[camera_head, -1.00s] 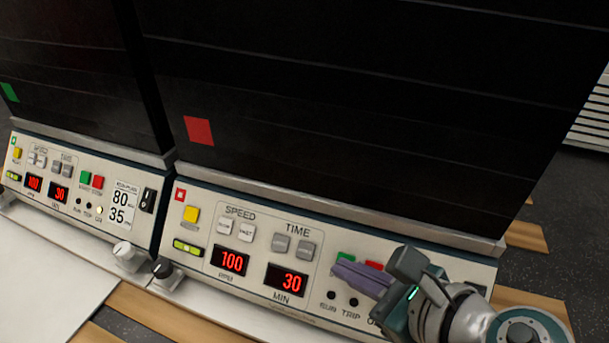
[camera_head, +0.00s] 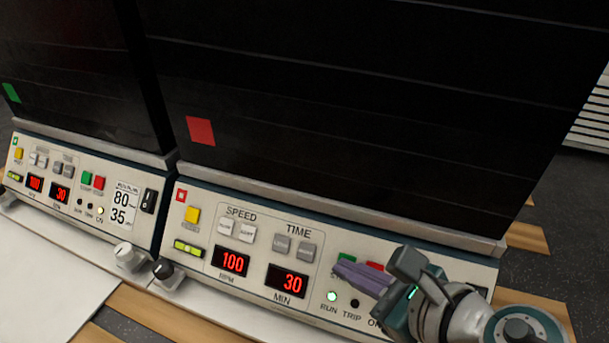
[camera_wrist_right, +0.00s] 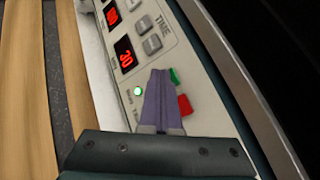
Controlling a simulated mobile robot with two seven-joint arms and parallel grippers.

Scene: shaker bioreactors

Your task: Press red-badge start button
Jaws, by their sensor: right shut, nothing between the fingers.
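The red-badge shaker has a red square (camera_head: 200,131) on its dark front and a small red badge (camera_head: 181,196) on its control panel (camera_head: 211,260). Its green start button (camera_head: 346,257) is partly hidden behind my right gripper (camera_head: 338,270), whose purple fingers are shut and empty at the button. In the right wrist view the fingertips (camera_wrist_right: 160,72) lie beside the green button (camera_wrist_right: 174,76), with the red button (camera_wrist_right: 185,104) to their right. I cannot tell whether they touch the green button. The RUN lamp (camera_head: 332,296) glows green. The displays read 100 RPM and 30 MIN. My left gripper is not in view.
A green-badge shaker (camera_head: 11,92) stands at the left with its own green button (camera_head: 86,177) and red button (camera_head: 99,182). A pale surface (camera_head: 45,285) lies in front.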

